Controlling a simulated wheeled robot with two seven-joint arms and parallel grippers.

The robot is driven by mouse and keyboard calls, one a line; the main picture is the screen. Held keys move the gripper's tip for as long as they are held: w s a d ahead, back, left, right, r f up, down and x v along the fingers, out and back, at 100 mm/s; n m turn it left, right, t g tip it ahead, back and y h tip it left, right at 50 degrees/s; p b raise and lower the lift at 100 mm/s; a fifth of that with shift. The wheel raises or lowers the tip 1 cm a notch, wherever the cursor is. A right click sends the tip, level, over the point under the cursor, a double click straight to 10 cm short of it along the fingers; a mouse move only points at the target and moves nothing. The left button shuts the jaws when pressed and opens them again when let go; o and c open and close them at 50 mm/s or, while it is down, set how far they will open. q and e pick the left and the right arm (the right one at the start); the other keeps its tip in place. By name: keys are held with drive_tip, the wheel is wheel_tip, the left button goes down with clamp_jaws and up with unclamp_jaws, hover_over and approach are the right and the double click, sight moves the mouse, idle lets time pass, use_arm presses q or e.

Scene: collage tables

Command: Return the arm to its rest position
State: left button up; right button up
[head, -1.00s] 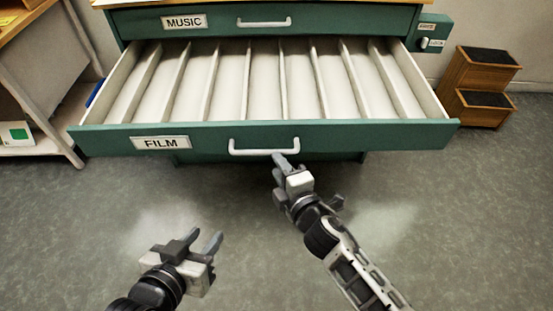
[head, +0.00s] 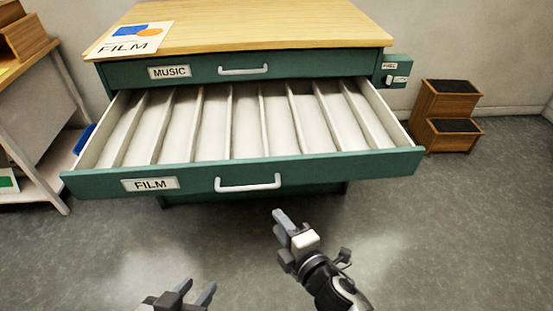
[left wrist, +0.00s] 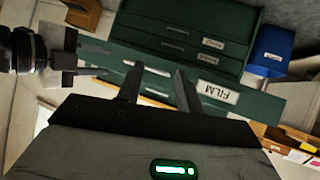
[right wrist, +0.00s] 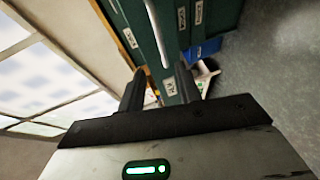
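My right gripper (head: 279,216) is in front of the FILM drawer (head: 330,166), below its white handle (head: 248,184) in the head view. It looks apart from the handle. Its two fingers are spread and empty in the right wrist view (right wrist: 160,88). My left gripper (head: 194,291) is low at the bottom edge of the head view, its wrist cut off. Its fingers are apart with nothing between them in the left wrist view (left wrist: 158,84). The FILM drawer is pulled out, and its divided compartments look empty.
The closed MUSIC drawer (head: 310,64) is above, under a wooden top (head: 270,25) bearing a FILM sheet (head: 130,38). A shelf table (head: 50,100) stands left, with a blue bin (head: 84,138). A wooden step stool (head: 447,105) stands right. The floor in front is clear.

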drive_tip(key=s+d+m+g+h+p, duration=0.2)
drive_tip(key=s+d+m, duration=0.8)
drive_tip(key=m, duration=1)
drive_tip(key=s+g+h, duration=0.1)
drive_tip(key=s, duration=0.2)
drive_tip(key=shift+s+d+r, duration=0.15)
drive_tip(key=shift+s+r, duration=0.05)
drive_tip(key=shift+r, duration=0.2)
